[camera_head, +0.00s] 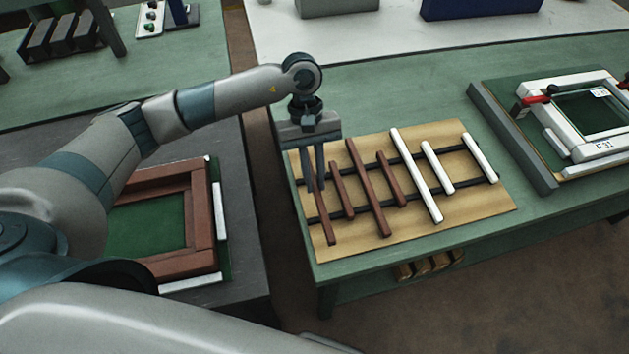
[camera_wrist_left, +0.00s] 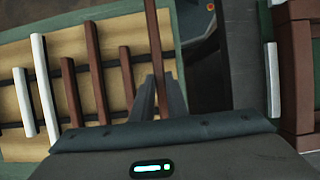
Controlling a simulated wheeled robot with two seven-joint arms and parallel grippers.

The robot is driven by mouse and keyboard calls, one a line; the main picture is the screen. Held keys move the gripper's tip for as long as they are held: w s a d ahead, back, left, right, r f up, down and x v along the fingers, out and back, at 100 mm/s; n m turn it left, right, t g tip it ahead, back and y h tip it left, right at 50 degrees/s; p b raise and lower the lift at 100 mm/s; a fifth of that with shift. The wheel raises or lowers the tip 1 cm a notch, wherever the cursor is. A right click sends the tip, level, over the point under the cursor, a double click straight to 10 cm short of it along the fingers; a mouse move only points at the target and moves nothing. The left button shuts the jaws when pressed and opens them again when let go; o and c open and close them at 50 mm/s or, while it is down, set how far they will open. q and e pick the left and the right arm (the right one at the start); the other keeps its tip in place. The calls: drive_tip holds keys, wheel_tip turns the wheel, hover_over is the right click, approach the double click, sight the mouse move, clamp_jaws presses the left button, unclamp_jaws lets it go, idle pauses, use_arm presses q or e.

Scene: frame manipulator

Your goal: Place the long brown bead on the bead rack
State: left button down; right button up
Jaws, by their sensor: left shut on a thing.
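My left gripper (camera_head: 314,188) points down over the left end of the bead rack and is shut on a long brown bead (camera_head: 327,222). In the left wrist view the same bead (camera_wrist_left: 153,40) stands between the fingers (camera_wrist_left: 158,105). The bead lies across the left ends of the rack's two dark rails; I cannot tell whether it touches them. The bead rack (camera_head: 465,218) is a tan board. A second long brown bead (camera_head: 368,188) lies across the rails to the right, between two short brown beads (camera_head: 342,190) (camera_head: 391,179). My right gripper is out of view.
White beads (camera_head: 416,175) lie on the right half of the rack. A white clamped frame (camera_head: 560,115) is at the right of the green table (camera_head: 400,85). A brown frame (camera_head: 205,215) lies on the grey surface at left, across a gap.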

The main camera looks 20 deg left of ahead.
sight(314, 183)
use_arm(q)
drive_tip(key=shift+f, duration=0.1)
drive_tip(key=shift+f, duration=0.15)
wheel_tip(314, 183, down, 3)
drive_tip(key=shift+r+p, duration=0.2)
drive_tip(key=shift+p, duration=0.95)
drive_tip(key=shift+f, duration=0.5)
drive_tip(key=c, duration=1.7)
unclamp_jaws()
drive_tip(key=shift+f, duration=0.1)
drive_tip(key=shift+c, duration=0.2)
